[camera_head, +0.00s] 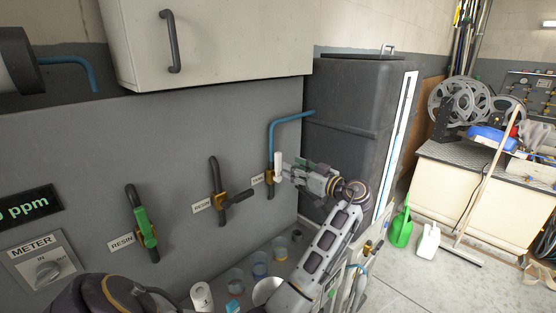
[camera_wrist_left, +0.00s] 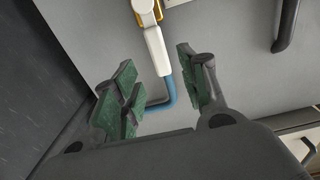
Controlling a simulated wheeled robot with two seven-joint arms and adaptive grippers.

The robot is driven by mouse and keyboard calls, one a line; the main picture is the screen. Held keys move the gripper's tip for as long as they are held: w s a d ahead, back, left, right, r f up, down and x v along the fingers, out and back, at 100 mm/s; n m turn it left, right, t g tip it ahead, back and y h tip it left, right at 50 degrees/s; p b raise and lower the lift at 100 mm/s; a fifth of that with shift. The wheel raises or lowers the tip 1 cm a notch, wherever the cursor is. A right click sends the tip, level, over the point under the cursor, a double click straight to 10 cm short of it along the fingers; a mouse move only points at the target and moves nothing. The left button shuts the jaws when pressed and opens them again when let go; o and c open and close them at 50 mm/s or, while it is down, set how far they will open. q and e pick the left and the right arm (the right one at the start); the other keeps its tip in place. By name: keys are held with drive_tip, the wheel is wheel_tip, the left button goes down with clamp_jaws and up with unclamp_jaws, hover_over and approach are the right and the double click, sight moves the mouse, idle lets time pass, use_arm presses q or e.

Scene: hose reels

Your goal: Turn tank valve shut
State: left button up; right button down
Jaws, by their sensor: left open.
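The tank valve has a white lever (camera_head: 278,166) on a brass body (camera_head: 271,195) at the end of a blue pipe (camera_head: 270,132), beside a partly hidden label (camera_head: 257,180). The lever points up along the pipe. My left gripper (camera_head: 286,170) is open at the lever, just to its right in the head view. In the left wrist view the white lever (camera_wrist_left: 157,52) reaches down toward the gap between the open green-padded fingers (camera_wrist_left: 158,88). I cannot tell whether either finger touches it. My right gripper is not in view.
A resin valve with a black handle (camera_head: 238,198) and one with a green handle (camera_head: 146,228) sit left on the same grey panel (camera_head: 85,150). A dark tank (camera_head: 350,115) stands right behind my gripper. Cups (camera_head: 260,263) stand below. A cabinet (camera_head: 215,40) overhangs the panel.

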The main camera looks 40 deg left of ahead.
sight(280, 161)
use_arm(q)
drive_tip(key=a, duration=0.2)
drive_tip(key=a+p, duration=0.1)
drive_tip(key=a, duration=0.3)
drive_tip(key=shift+w+a+r, duration=0.1)
drive_tip(key=shift+w+a, duration=0.15)
drive_tip(key=shift+a, duration=0.05)
drive_tip(key=shift+w+a+p, duration=0.1)
drive_tip(key=shift+a+p, duration=0.25)
drive_tip(key=shift+a, duration=0.4)
clamp_jaws()
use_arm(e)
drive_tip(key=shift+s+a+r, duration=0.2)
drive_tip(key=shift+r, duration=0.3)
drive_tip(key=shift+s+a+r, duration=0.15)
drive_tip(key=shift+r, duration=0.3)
